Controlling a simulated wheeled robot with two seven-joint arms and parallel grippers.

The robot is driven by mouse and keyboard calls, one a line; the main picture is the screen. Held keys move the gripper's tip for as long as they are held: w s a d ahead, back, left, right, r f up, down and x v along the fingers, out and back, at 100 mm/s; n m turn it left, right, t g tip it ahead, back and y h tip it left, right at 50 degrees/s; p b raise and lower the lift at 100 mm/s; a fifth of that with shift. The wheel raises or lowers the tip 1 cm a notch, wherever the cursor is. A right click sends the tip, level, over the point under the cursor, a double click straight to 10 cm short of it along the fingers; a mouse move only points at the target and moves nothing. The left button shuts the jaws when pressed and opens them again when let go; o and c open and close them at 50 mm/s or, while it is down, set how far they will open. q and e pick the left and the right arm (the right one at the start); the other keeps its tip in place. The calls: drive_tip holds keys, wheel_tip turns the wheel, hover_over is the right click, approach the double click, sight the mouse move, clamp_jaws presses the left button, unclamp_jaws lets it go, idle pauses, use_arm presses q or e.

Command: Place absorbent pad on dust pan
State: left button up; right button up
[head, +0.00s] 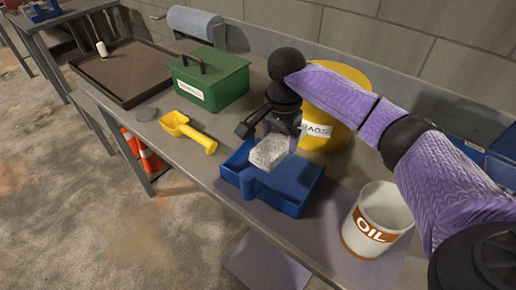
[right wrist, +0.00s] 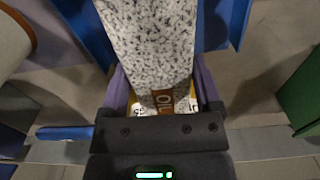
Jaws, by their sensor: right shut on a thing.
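The absorbent pad (head: 269,153), a speckled grey-white block, is held in my right gripper (head: 276,132), which is shut on it. In the right wrist view the pad (right wrist: 148,42) runs up between the purple fingers. The blue dust pan (head: 296,190) lies on the bench directly under the pad, and its blue parts (right wrist: 218,22) show beside the pad in the right wrist view. In the head view the pad overlaps the pan's upper middle; I cannot tell whether it touches. My left gripper is not in view.
A white oil can (head: 378,212) stands right of the pan. A yellow drum (head: 340,90) stands behind. Left of the pan are a yellow scoop (head: 190,131), a green box (head: 222,84) and a dark tray (head: 128,74). The bench's front edge is close to the pan.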

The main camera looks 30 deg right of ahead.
sight(278, 169)
wheel_tip(278, 169, down, 8)
drive_tip(key=b, duration=0.3)
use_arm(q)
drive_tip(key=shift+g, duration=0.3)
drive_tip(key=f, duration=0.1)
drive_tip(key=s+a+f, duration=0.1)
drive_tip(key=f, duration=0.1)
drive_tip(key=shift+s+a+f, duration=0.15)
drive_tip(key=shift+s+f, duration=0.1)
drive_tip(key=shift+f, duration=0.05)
use_arm(e)
drive_tip(key=shift+r, duration=0.1)
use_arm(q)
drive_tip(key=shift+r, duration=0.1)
use_arm(e)
drive_tip(key=o, duration=1)
